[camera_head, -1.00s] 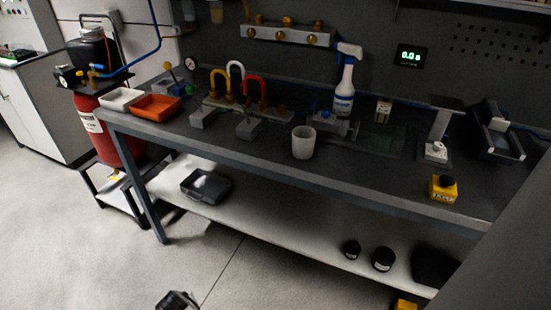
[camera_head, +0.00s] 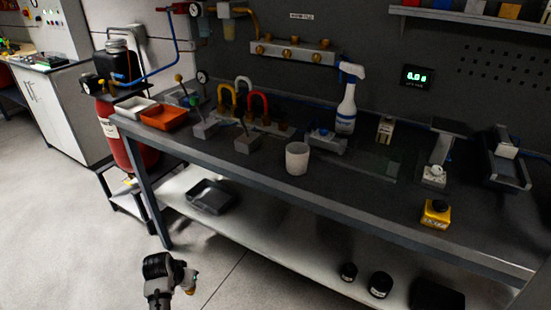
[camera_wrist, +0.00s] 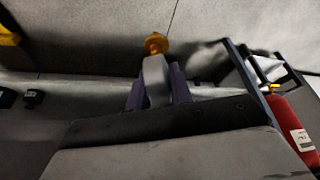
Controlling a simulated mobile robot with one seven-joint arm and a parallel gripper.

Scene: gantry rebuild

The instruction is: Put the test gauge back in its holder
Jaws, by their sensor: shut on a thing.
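My gripper (camera_head: 186,275) is low in front of the bench, over the floor, in the head view. In the wrist view its two dark fingers (camera_wrist: 158,88) are closed on a pale grey piece with a brass-coloured end (camera_wrist: 155,44). This looks like the test gauge; no dial face can be made out. It is clear of the bench. I cannot tell for certain which fixture is its holder. A small round dial (camera_head: 203,77) stands at the back left of the bench.
The bench (camera_head: 330,190) carries orange and white trays, coloured hoses, a white cup (camera_head: 297,158), a spray bottle (camera_head: 346,108) and a yellow block (camera_head: 436,213). A dark tray (camera_head: 211,196) sits on the lower shelf. A red tank (camera_head: 112,130) stands left. The front floor is open.

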